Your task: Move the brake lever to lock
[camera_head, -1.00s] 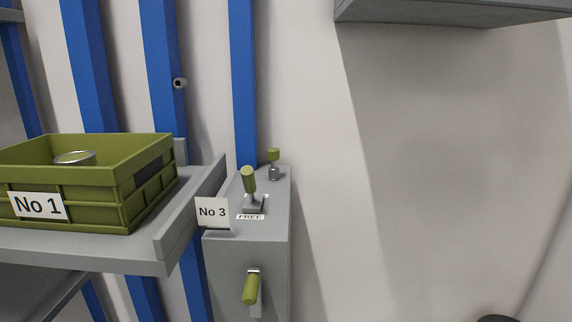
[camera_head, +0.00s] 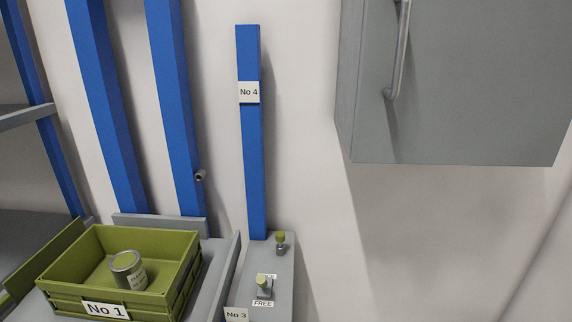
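The brake lever (camera_head: 263,284) has an olive-green knob and stands on top of a grey box (camera_head: 283,262) at the bottom centre. A label reading "FREE" (camera_head: 263,303) lies just in front of it. Another label behind the lever is mostly hidden by it. A smaller olive-topped knob (camera_head: 281,239) stands farther back on the same box. Neither of my grippers is in view.
A green crate (camera_head: 65,300) marked "No 1" holds a can (camera_head: 128,270) on a grey shelf left of the box. A grey cabinet (camera_head: 450,110) with a handle hangs upper right. A blue post (camera_head: 250,170) marked "No 4" rises behind the box.

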